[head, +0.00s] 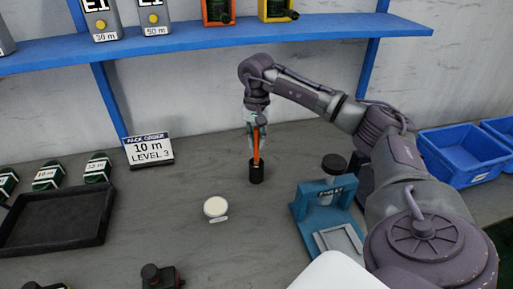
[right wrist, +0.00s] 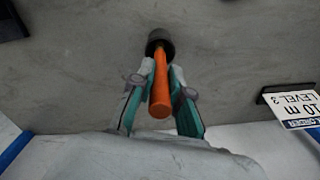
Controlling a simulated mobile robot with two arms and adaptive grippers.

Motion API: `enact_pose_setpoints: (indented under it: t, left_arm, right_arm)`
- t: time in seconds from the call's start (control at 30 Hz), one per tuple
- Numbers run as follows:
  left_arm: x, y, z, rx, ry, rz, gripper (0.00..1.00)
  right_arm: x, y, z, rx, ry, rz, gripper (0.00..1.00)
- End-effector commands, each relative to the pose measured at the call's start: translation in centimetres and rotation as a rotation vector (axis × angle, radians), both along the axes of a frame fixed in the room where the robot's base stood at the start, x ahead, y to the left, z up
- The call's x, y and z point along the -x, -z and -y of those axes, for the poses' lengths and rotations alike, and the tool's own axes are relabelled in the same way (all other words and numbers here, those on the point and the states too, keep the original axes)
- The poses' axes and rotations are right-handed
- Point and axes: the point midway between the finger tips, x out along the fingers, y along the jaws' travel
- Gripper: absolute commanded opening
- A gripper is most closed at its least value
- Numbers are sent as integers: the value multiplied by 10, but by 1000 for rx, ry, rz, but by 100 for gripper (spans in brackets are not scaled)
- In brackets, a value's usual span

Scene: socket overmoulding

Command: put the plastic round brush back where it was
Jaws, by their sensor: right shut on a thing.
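The round brush (head: 256,147) has an orange handle and a black cylinder at its lower end (head: 257,173). I cannot tell whether that black part is the brush head or a holder around it. The brush is upright over the middle of the grey table. The black end is at or very near the table top. My right gripper (head: 256,125) is shut on the orange handle from above. The right wrist view shows the orange handle (right wrist: 160,88) between the two fingers, with the black end (right wrist: 159,42) beyond them. My left gripper is not in view.
A white round disc (head: 215,207) lies left of the brush. A teal press-like stand (head: 313,211) is to the right. A sign (head: 148,150) stands at the back. A black tray (head: 58,222) is at left, blue bins (head: 462,155) at right. A blue shelf (head: 210,42) runs above.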

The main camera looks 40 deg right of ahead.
Motion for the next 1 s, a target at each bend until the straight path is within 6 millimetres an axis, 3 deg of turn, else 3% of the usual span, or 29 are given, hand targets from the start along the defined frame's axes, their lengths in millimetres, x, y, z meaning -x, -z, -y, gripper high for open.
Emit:
enact_pose_setpoints:
  t: [0.03, 0.1, 0.47, 0.5, 0.63, 1.0]
  left_arm:
    - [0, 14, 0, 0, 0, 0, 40]
    - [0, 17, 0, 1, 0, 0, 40]
    - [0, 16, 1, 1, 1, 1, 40]
    - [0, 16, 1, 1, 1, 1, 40]
    - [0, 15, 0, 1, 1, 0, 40]
    - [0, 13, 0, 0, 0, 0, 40]
  right_arm:
    - [0, 15, 0, 1, 0, -1, 0]
    - [0, 20, 0, 0, 0, 0, 0]
    - [0, 20, 0, 1, 0, -1, 0]
    - [0, 20, 0, 0, 0, 0, 18]
    - [0, 20, 0, 0, 0, 0, 40]
    - [0, 15, 0, -1, 0, 1, 42]
